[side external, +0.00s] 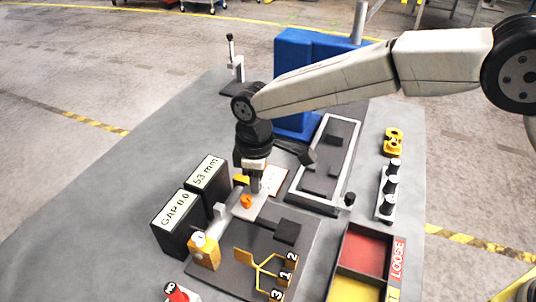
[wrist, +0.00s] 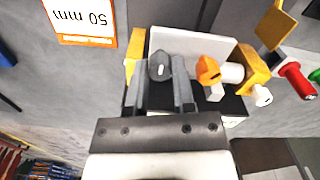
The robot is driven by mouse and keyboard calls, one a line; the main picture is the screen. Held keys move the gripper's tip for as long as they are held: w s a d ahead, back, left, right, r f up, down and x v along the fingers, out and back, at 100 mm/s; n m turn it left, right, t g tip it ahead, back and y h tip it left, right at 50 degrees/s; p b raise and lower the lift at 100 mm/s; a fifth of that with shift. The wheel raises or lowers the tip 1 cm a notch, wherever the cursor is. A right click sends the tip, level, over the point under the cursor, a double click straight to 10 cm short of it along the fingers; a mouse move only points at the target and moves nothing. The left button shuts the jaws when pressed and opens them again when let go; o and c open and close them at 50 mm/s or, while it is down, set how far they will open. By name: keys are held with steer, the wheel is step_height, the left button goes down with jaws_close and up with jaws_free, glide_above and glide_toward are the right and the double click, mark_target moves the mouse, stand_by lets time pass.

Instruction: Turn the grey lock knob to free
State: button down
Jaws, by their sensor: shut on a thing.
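In the wrist view the grey lock knob (wrist: 160,66), a dark round knob with a small white mark, sits on the pale plate of a fixture (wrist: 225,48). My gripper (wrist: 166,72) has its fingers on either side of the knob and is shut on it. In the side view my gripper (side external: 256,186) points straight down at the fixture, and the knob is hidden there by the fingers. An orange knob (wrist: 207,71) stands just right of the grey knob, and also shows in the side view (side external: 246,201).
Two black display boxes read "GAP 0.0" (side external: 175,213) and "53 mm" (side external: 209,180). A card reading "50 mm" (wrist: 84,18) lies beside the fixture.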

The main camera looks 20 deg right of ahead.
stand_by(0.4)
steer(key=shift+c, duration=2.3)
jaws_free()
steer(key=shift+r, duration=3.95)
steer(key=shift+d, duration=0.1)
steer(key=s+d+f+m+t, duration=0.1)
steer(key=s+d+f+m, duration=0.15)
steer(key=d, duration=0.65)
steer(key=s+d+f+m, duration=0.1)
steer(key=d+m, duration=0.3)
steer(key=d, duration=0.6)
steer(key=s+d+f+m, duration=0.2)
steer(key=s+d, duration=0.4)
steer(key=s+d+f+m+t, duration=0.1)
steer(key=s+d+f+m, duration=0.1)
steer(key=s+d, duration=0.5)
steer(key=shift+s+f+m+t, duration=0.2)
steer(key=shift+m+t, duration=0.1)
steer(key=shift+m, duration=0.45)
